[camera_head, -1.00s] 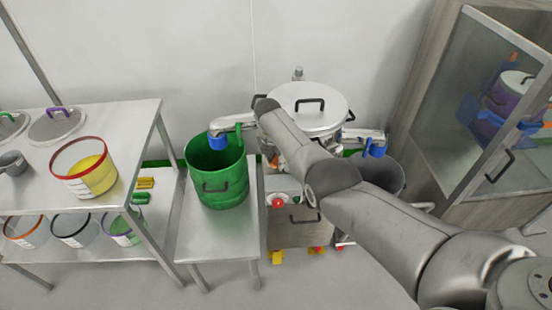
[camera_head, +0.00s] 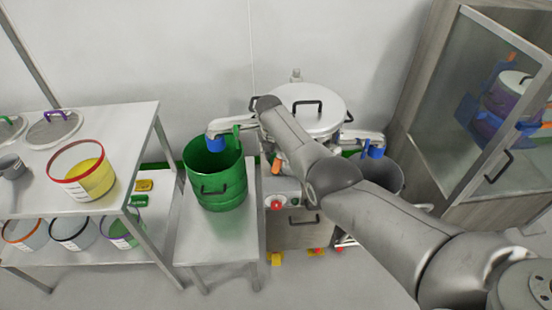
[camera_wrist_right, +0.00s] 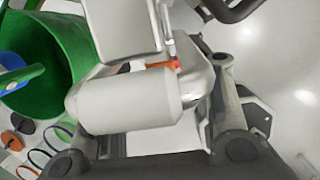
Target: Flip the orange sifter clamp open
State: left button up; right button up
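The sifter (camera_head: 322,118) is a round steel machine with a lidded top and black handles, against the back wall in the head view. A small orange part, which looks like the orange clamp (camera_head: 276,165), shows at its front left, beside my arm. In the right wrist view an orange piece with a red spot (camera_wrist_right: 165,64) shows beyond a pale cylinder. My right gripper (camera_wrist_right: 160,140) is close in front of the sifter; its knuckles are spread wide and nothing is seen gripped, though the cylinder covers part of it. In the head view my arm mostly hides it. My left gripper is out of view.
A green bucket (camera_head: 216,180) stands on a steel bench under the sifter's left blue-ended spout (camera_head: 216,143). A grey bin (camera_head: 384,172) is under the right spout. A shelf rack (camera_head: 100,122) with tubs is at left, a glass-door cabinet (camera_head: 470,110) at right.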

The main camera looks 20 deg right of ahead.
jog(key=shift+s+a+f, duration=0.15)
jog(key=shift+a, duration=0.15)
jog(key=shift+a+r, duration=0.15)
jog(key=shift+r, duration=0.1)
jog(key=v, duration=1.1)
jog(key=shift+d+r, duration=0.25)
jog(key=shift+c, duration=0.2)
